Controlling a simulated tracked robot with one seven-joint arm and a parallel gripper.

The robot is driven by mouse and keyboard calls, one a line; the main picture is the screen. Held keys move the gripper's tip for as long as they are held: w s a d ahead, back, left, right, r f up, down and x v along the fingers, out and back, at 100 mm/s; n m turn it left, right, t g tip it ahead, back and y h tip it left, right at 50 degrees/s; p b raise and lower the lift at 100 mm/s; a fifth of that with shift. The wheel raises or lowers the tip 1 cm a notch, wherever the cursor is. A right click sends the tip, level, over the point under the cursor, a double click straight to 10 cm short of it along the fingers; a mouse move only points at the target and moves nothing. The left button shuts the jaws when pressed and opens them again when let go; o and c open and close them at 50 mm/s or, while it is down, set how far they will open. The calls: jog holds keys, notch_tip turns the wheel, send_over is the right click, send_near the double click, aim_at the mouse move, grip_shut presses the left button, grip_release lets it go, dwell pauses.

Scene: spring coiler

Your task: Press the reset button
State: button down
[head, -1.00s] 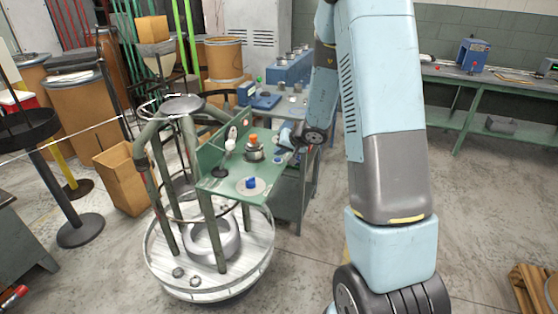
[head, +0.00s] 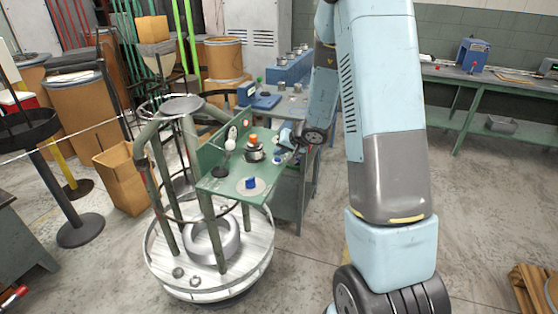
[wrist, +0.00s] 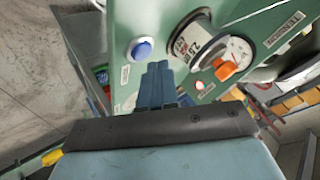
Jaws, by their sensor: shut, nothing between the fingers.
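A green control panel (head: 225,187) stands on the coiler in the head view. In the wrist view, a round blue button (wrist: 142,49) with a pale rim sits on the panel; its label is too small to read. A small red-and-white round part (wrist: 199,86) sits lower on the same face. My gripper (wrist: 158,68) is shut and empty. Its blue fingertips are just below and right of the blue button in the wrist view, and I cannot tell whether they touch the panel. In the head view my gripper (head: 284,139) is at the panel's right edge, partly hidden by the wrist.
An orange knob (wrist: 228,69) on a dial (wrist: 208,48) is right of my fingers. A blue machine (head: 289,70) stands behind.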

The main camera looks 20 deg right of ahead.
aim_at(280, 160)
jog(key=shift+f, duration=0.35)
jog(key=shift+f, duration=0.35)
dwell(0.9)
dwell(0.3)
jog(key=shift+r, duration=0.8)
jog(key=shift+r, duration=0.1)
jog(key=shift+r, duration=2.4)
jog(key=shift+r, duration=0.1)
